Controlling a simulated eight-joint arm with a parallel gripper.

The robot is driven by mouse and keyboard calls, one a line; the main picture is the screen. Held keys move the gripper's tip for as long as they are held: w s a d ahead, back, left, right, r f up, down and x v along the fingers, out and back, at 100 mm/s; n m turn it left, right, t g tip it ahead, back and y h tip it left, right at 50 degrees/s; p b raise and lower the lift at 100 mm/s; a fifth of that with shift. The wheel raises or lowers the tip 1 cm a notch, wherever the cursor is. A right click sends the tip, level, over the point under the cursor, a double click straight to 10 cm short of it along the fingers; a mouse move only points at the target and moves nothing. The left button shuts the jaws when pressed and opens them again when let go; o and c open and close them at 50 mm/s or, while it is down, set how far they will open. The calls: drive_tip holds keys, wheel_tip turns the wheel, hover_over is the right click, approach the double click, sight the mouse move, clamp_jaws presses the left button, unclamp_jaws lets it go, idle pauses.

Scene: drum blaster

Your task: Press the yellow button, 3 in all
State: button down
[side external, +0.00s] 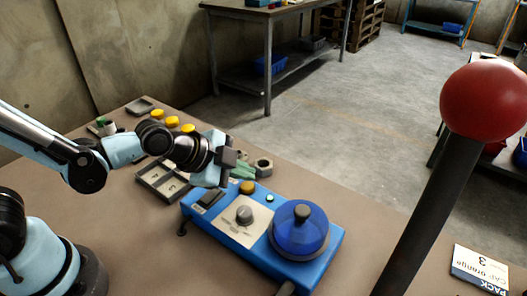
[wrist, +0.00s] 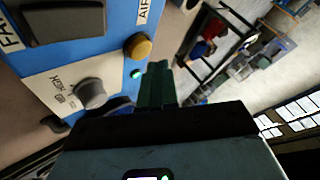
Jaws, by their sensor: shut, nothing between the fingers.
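A blue control box (side external: 210,222) stands on the brown table. Its yellow button (side external: 247,187) is round and sits near the back edge of the top; it also shows in the wrist view (wrist: 138,46), beside an "AIR" label. A small lit green lamp (wrist: 136,74) is next to the button. My gripper (side external: 246,172) has green fingers, shut and empty, close behind the button in the side view. In the wrist view the fingertips (wrist: 157,66) appear just below and right of the button, apart from it in the picture. Their height above it is hard to tell.
The box also carries a grey knob (side external: 244,215), a dark rocker switch (side external: 209,198) and a blue dome (side external: 300,225). A compartment tray (side external: 150,188), yellow caps (side external: 172,121) and a hex nut (side external: 263,165) lie nearby. A red ball (side external: 485,100) on a black post stands right.

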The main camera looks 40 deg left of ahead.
sight(243, 188)
drive_tip(key=shift+f, duration=0.2)
idle(0.5)
drive_tip(key=shift+f, duration=0.2)
drive_tip(key=shift+f, duration=0.45)
idle(0.7)
drive_tip(key=shift+r, duration=0.85)
drive_tip(key=shift+r, duration=2.55)
idle(0.9)
